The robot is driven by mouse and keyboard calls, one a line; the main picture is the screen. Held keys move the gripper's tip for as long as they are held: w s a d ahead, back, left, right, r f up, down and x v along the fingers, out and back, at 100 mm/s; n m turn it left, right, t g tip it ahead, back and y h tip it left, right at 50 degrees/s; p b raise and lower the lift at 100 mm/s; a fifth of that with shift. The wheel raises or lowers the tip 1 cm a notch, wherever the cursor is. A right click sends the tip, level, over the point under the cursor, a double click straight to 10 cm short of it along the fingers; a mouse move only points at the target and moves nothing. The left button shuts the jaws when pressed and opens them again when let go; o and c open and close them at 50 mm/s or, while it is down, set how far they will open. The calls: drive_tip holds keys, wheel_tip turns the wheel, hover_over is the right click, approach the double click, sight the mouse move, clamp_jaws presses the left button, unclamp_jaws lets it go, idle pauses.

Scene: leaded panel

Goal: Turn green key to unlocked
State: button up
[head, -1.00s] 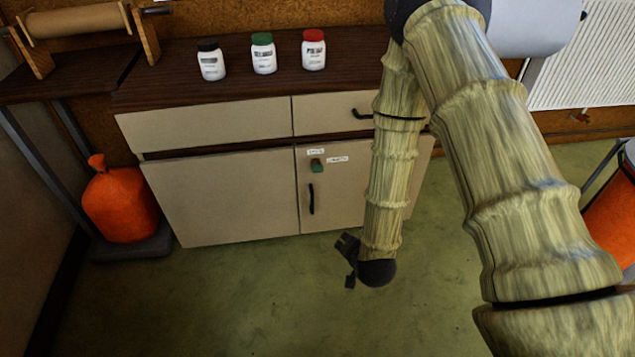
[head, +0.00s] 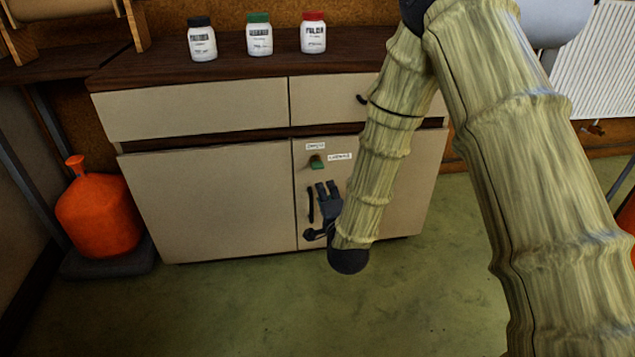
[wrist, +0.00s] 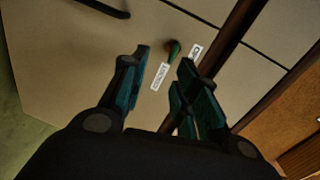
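The green key (head: 317,165) sits in a brassy lock on the right cabinet door, above its black handle. My gripper (head: 328,187) is in front of that door, just below the key and right of the handle. In the wrist view the green key (wrist: 174,48) shows beyond and between the fingertips. My gripper (wrist: 165,55) is open and empty there, apart from the key.
The black door handle (head: 311,205) is close to my gripper's left side. A drawer handle (head: 361,99) is above right. Three jars (head: 258,36) stand on the cabinet top (head: 160,61). An orange container (head: 99,213) is at the left. The green floor (head: 270,300) in front is clear.

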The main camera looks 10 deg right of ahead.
sight(318, 167)
drive_tip(key=shift+m+t, duration=0.6)
drive_tip(key=shift+m, duration=0.1)
drive_tip(key=w+b, duration=0.2)
drive_tip(key=w, duration=0.1)
drive_tip(key=w+b, duration=0.2)
drive_tip(key=w, duration=0.2)
drive_tip(key=w+b, duration=0.2)
drive_tip(key=w, duration=0.2)
drive_tip(key=shift+w+a+r+b, duration=0.1)
drive_tip(key=shift+a+r+b, duration=0.2)
drive_tip(key=shift+r, duration=0.1)
drive_tip(key=shift+w+r, duration=0.15)
drive_tip(key=shift+w, duration=0.45)
clamp_jaws()
